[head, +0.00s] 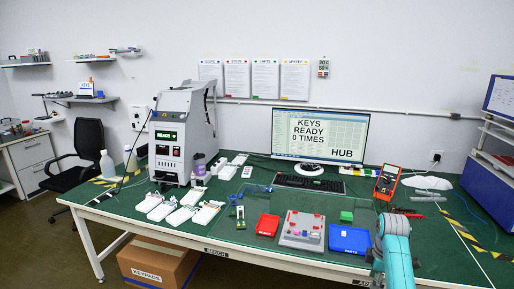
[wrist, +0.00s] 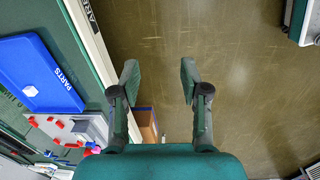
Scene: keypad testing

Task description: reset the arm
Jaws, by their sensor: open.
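My gripper (wrist: 160,78) shows in the wrist view with its two fingers wide apart and nothing between them. It hangs past the table's front edge, with brown floor behind the fingers. In the head view my teal and white arm rises at the lower right, in front of the table; the gripper's fingers cannot be made out there. The blue parts tray (head: 350,240) lies left of my arm on the green table (head: 250,262). It also shows at the left of the wrist view (wrist: 38,75), holding a small white piece.
A grey fixture (head: 300,230) with small coloured parts and a red tray (head: 267,225) lie left of the blue tray. A cardboard box (head: 160,262) stands under the table. Open floor lies before it.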

